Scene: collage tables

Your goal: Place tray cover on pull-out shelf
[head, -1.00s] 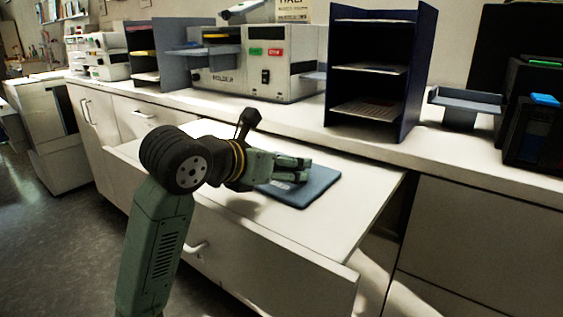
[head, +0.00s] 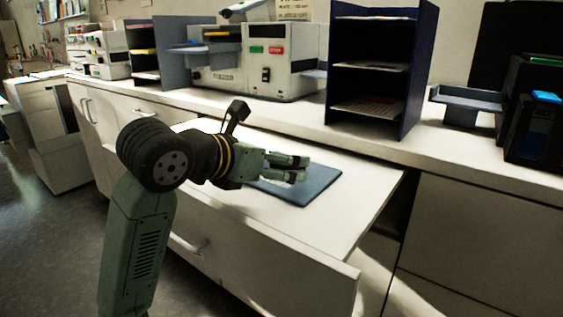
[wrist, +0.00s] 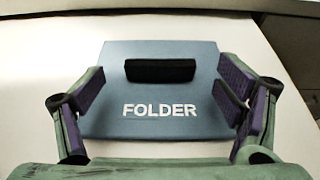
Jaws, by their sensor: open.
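The tray cover is a flat blue-grey plate (head: 318,184) lying on the white pull-out shelf (head: 345,222). In the wrist view the cover (wrist: 160,72) shows a dark raised handle and the white word FOLDER. My gripper (head: 304,168) is over the cover in the head view. In the wrist view its fingers (wrist: 155,100) are spread wide at the cover's two sides, with nothing between them gripped. I cannot tell whether the right finger touches the cover's edge.
A white machine (head: 262,62), a dark shelf rack (head: 380,65) and a small grey tray (head: 466,103) stand on the counter behind. The shelf is clear to the right and front of the cover. A dark gap lies at the shelf's right side.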

